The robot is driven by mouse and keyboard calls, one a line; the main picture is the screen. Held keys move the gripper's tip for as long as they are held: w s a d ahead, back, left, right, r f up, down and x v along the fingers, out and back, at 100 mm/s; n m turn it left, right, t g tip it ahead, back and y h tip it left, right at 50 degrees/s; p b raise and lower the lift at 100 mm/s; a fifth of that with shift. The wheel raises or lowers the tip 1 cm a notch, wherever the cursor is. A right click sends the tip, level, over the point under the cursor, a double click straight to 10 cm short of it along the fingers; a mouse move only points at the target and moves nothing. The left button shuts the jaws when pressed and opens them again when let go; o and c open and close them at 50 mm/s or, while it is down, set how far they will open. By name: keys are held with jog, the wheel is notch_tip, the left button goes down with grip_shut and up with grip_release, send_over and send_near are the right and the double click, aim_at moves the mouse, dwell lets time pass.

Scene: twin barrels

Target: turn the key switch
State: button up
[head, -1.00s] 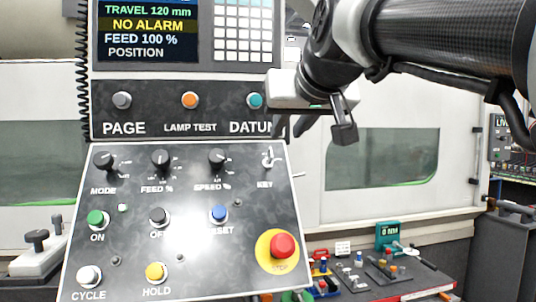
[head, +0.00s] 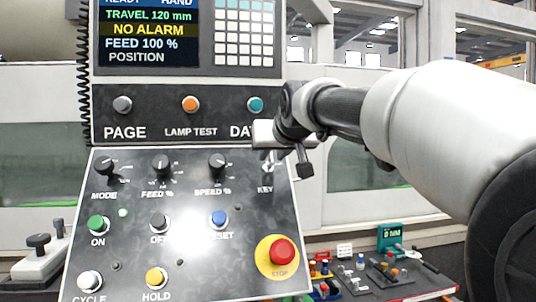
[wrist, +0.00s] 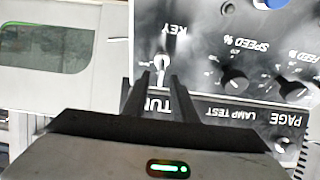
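The key switch (head: 268,166) is at the upper right of the sloped control panel (head: 190,245), above the word KEY. It is partly hidden behind my gripper in the head view. In the wrist view the key switch (wrist: 161,68) shows as a small pale metal key, standing along the picture's vertical, just beyond the fingertips. My gripper (head: 289,163) is in front of the panel's upper right corner. In the wrist view my gripper (wrist: 153,82) has a narrow gap between its two dark fingers, with nothing in it. The key looks roughly in line with this gap and apart from the fingers.
The speed knob (head: 217,164) is left of the key. The red stop button (head: 282,251) is below it. The teal DATUM button (head: 255,104) is on the upright panel above, close to my gripper. A red tool cart (head: 440,290) stands at the lower right.

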jog(key=shift+x, duration=1.25)
grip_shut()
